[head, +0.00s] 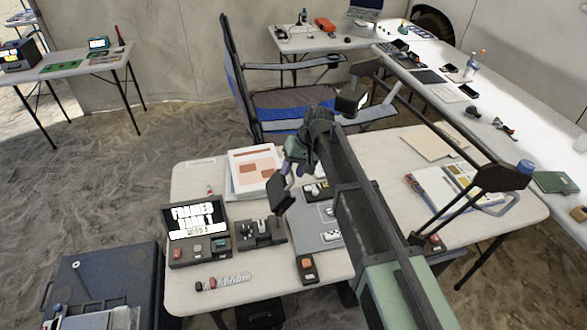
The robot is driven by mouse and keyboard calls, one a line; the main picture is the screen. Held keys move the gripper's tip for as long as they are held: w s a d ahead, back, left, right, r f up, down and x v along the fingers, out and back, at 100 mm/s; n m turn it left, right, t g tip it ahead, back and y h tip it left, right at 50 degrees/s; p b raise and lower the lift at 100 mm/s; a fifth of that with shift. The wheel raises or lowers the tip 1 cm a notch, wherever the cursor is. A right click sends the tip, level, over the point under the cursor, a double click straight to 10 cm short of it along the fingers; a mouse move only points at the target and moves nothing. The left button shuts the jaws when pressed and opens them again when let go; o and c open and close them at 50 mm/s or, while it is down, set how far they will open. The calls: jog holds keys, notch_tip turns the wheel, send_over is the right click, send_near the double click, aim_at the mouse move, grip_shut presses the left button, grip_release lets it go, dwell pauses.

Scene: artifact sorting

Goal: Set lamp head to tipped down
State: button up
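A dark jointed desk lamp stands at the right of the near table. Its arm (440,128) rises from a large joint (500,178) toward the back left. The lamp head (348,103) appears as a small dark box with a pale face at the far end of that arm, just right of my wrist. Its tilt is hard to read. A small base with a red button (433,244) sits below the joint. My gripper (281,190) hangs over the table left of the lamp head, apart from it. Its fingers are small and dark, so their opening is unclear.
My arm crosses the table's middle. A display box (196,220), a switch box (259,233), papers (253,170) and a grey panel (312,232) lie on the near table (188,292). A folding chair (290,103) stands behind.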

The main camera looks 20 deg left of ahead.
notch_tip(320, 180, up, 20)
jog(key=p, duration=2)
jog(key=s+d+f+m+h+b, duration=0.1)
jog(key=s+d+f+b, duration=0.4)
jog(key=d, duration=0.7)
jog(key=s+d+f+m+t+h+b, duration=0.1)
jog(key=s+d+f+m+b, duration=0.2)
jog(key=d, duration=0.9)
jog(key=s+d+f+m+t+h+b, duration=0.1)
jog(key=s+d+f+m+h+b, duration=0.1)
jog(key=s+d+f+b, duration=0.5)
jog(key=d+f+b, duration=0.3)
jog(key=d+f, duration=0.1)
jog(key=d, duration=0.1)
jog(key=shift+s+d+f+b, duration=0.25)
jog(key=shift+s+f+b, duration=0.05)
jog(key=shift+s+f, duration=0.1)
